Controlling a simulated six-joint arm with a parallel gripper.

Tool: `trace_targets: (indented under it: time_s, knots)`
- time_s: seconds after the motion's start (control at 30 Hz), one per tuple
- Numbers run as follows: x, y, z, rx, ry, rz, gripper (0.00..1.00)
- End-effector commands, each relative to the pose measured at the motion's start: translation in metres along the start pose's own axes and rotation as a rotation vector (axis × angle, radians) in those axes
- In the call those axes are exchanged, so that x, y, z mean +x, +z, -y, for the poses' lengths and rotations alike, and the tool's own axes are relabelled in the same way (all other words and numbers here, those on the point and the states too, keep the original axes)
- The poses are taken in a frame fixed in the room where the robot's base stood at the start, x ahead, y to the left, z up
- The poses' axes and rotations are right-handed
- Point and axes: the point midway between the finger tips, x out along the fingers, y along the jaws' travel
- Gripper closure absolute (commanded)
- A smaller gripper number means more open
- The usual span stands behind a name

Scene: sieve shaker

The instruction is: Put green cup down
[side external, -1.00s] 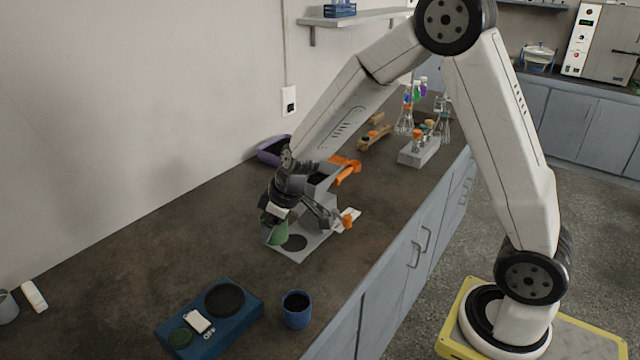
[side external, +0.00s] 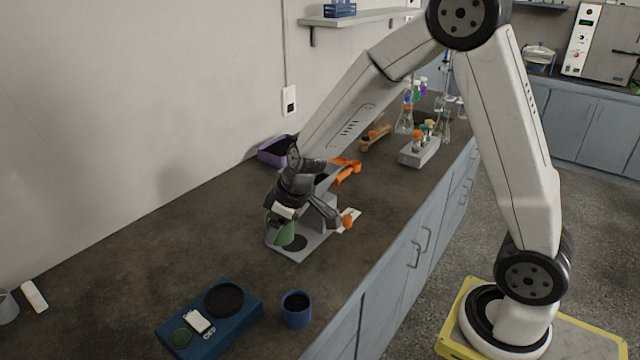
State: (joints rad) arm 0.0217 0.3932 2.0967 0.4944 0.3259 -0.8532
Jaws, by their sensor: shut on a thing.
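The green cup (side external: 284,233) is upright at the grey sieve shaker's flat plate (side external: 293,256), beside the dark round spot (side external: 296,242) on it. My gripper (side external: 281,215) is shut on the cup from above and hides its upper part. I cannot tell whether the cup's bottom touches the plate. The shaker's grey body (side external: 318,212) stands behind, partly hidden by my wrist.
A blue device (side external: 232,318) with a black disc and a blue cup (side external: 296,310) stand in front. A purple bin (side external: 274,151), orange parts (side external: 346,168) and a grey rack (side external: 419,152) lie behind.

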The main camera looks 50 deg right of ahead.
Motion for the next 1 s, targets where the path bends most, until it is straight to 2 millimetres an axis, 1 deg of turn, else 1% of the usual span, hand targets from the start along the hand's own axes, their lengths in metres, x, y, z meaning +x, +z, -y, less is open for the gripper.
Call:
trace_targets:
  time_s: [0.17, 0.37, 1.0]
  knots:
    - [0.0, 0.004, 0.0, 0.021, 0.012, 0.005, 0.93]
    - [0.0, 0.015, -0.001, 0.082, 0.042, 0.018, 0.93]
    - [-0.003, 0.06, 0.0, 0.341, 0.156, 0.004, 0.93]
